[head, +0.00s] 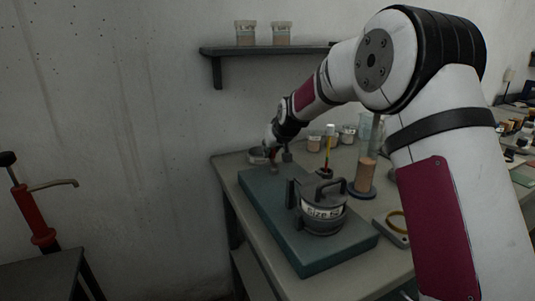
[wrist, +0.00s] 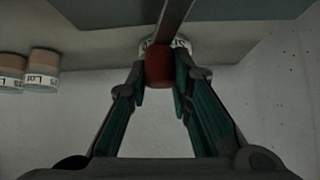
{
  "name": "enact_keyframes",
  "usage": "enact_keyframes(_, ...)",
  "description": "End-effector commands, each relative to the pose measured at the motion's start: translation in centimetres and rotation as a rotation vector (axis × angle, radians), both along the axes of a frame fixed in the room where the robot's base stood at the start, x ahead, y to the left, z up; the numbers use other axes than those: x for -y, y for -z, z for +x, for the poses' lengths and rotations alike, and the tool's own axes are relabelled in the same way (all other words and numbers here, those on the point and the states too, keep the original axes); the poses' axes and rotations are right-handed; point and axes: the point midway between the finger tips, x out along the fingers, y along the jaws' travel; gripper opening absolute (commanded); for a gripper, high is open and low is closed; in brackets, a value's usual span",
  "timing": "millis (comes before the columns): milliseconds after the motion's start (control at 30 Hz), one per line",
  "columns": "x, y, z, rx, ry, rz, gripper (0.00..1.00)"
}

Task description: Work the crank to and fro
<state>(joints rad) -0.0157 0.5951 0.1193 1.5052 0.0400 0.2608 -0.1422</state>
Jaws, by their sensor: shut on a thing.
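In the wrist view a red knob (wrist: 158,66) sits between the two fingers of my gripper (wrist: 160,82), and both fingertips close on its sides. A dark grey bar (wrist: 176,18), seemingly the crank's arm, runs up from the knob to the top edge. In the head view my gripper (head: 268,148) is small and dark at the far end of the teal slab (head: 312,264); the knob is hardly visible there. A dark grey lidded housing (head: 320,213) with a handle and a "Size" label stands on the slab's nearer part. The crank's pivot cannot be made out.
The slab lies on a grey table (head: 235,208). A tan-filled cylinder (head: 365,176), a yellow pencil-like item (head: 328,150) and small jars (head: 348,134) stand right of it. A wall shelf (head: 265,50) holds two jars. A red pump-like tool (head: 33,215) stands at left.

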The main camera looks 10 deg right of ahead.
Motion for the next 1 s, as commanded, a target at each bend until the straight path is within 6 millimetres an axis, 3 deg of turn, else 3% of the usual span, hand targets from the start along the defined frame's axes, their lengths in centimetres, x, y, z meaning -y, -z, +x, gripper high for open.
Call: enact_keyframes(1000, 4.7, 0.1, -2.2, -0.001, 0.823, -0.007, 0.00)
